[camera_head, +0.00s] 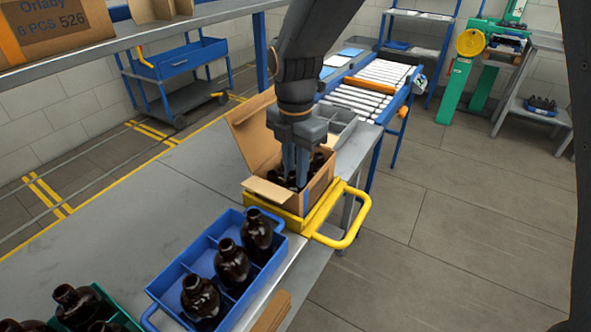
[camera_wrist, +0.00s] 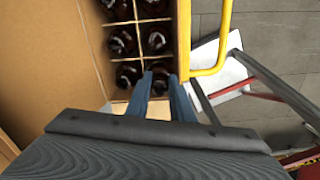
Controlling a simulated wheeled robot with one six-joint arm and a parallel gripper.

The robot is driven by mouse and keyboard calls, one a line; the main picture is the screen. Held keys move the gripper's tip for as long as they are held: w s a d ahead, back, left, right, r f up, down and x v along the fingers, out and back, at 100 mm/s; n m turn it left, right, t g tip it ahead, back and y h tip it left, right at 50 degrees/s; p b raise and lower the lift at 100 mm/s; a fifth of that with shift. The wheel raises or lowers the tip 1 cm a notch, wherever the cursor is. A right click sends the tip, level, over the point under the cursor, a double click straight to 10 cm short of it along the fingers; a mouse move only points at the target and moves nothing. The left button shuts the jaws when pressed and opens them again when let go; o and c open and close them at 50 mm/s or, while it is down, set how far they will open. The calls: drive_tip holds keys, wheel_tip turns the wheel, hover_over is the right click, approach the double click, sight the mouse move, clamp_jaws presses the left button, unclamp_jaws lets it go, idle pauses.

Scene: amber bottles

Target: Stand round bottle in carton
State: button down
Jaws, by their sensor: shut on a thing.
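The open cardboard carton (camera_head: 322,179) stands in a yellow holder (camera_head: 318,218) on the bench, with its left flap raised. Its dividers and several dark amber bottles (camera_wrist: 120,42) show in the wrist view. My gripper (camera_head: 301,182) reaches down into the carton. In the wrist view my gripper (camera_wrist: 161,82) is shut on a dark bottle (camera_wrist: 160,73) at the near right cell. The bottle's lower part is hidden, so I cannot tell whether it rests on the carton floor. Three round amber bottles (camera_head: 233,266) stand in the blue crate (camera_head: 172,281).
A green crate (camera_head: 124,315) with dark bottles is at the bottom left. The yellow handle (camera_head: 352,222) juts out right of the carton. A shelf with a box (camera_head: 50,30) overhangs at the upper left. A roller conveyor (camera_head: 366,88) lies behind. The bench left of the carton is clear.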

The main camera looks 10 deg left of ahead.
drive_tip(key=shift+f+b, duration=0.55)
drive_tip(key=shift+f, duration=0.75)
drive_tip(key=c, duration=1.5)
unclamp_jaws()
drive_tip(key=shift+o, duration=0.2)
drive_tip(key=shift+r+b, duration=0.75)
drive_tip(key=shift+r, duration=3.15)
drive_tip(key=s+d+f+m, duration=0.3)
drive_tip(key=d+m, duration=0.6)
drive_tip(key=s+d+f+m, duration=0.3)
drive_tip(key=d+m, duration=0.6)
drive_tip(key=m, duration=0.1)
drive_tip(key=s+d+f+m, duration=0.3)
drive_tip(key=d+m, duration=0.7)
drive_tip(key=shift+s+f+t, duration=0.2)
drive_tip(key=shift+s+t, duration=0.15)
drive_tip(key=shift+t, duration=0.05)
